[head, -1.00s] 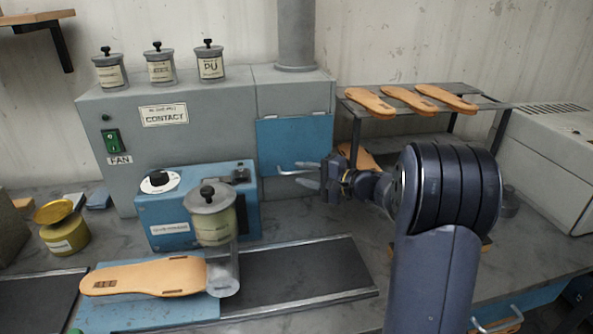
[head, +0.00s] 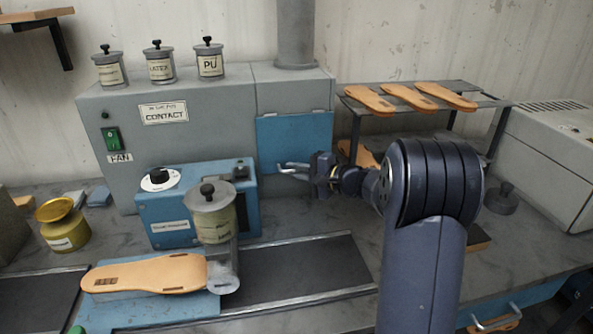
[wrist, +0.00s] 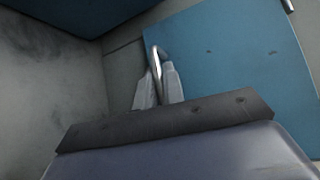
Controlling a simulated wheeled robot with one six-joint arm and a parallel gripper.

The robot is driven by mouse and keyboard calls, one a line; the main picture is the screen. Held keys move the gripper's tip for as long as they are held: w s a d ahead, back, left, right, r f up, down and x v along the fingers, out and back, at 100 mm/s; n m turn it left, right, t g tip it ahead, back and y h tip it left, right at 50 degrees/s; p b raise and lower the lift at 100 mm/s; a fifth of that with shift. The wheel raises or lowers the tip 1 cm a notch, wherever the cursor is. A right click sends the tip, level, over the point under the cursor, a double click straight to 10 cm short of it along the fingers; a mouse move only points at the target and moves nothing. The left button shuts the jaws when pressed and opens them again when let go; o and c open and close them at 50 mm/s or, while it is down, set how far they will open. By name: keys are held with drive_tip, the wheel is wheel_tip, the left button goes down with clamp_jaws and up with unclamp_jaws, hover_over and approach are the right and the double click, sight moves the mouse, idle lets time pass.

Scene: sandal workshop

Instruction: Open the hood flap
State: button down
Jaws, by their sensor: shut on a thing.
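The hood flap (head: 294,140) is a blue panel on the front of the grey hood box, below the round duct, and it hangs down closed as far as I can tell. It also fills much of the wrist view (wrist: 225,60). A bright metal handle (wrist: 155,60) stands out at its lower edge. My gripper (head: 290,168) is at that handle, in front of the flap's lower part. In the wrist view the two grey fingers (wrist: 158,85) are closed on the handle.
A blue machine (head: 190,205) with a glue pot (head: 212,212) stands left of my gripper. A sole (head: 150,273) lies on the blue plate before it. A rack (head: 460,100) with several soles stands behind my arm at right. The dark belt (head: 300,275) is clear.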

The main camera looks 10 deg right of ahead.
drive_tip(key=shift+s, duration=0.1)
idle(0.4)
drive_tip(key=s+r+m+g+h+p, duration=0.2)
drive_tip(key=s+r+g+p, duration=0.3)
drive_tip(key=s+r+p, duration=0.5)
drive_tip(key=shift+s+r+m+p, duration=0.2)
drive_tip(key=shift+r+m+p, duration=0.85)
drive_tip(key=shift+p, duration=1.65)
drive_tip(key=shift+r, duration=0.15)
drive_tip(key=c, duration=1.5)
unclamp_jaws()
drive_tip(key=shift+c, duration=0.2)
